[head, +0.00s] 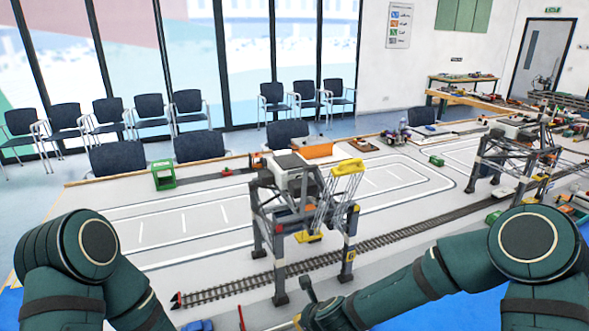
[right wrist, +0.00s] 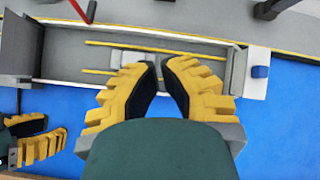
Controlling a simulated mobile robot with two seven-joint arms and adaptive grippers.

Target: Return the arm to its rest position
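In the head view my left arm (head: 85,255) is folded at the lower left, its gripper out of that view. My right arm (head: 430,282) reaches in from the right, low across the front of the table. Its hand is mostly cut off at the bottom edge. In the right wrist view my right gripper (right wrist: 160,65) has its yellow and black fingertips nearly meeting, with nothing seen between them. My left gripper (right wrist: 45,140) shows at that view's lower left, over blue floor; its opening is unclear.
A grey gantry crane (head: 303,205) stands over a rail track (head: 390,238) on the white table (head: 185,215), just beyond my right arm. A second crane (head: 515,160) stands farther right. A green box (head: 163,174) sits at the back left. Blue floor lies in front.

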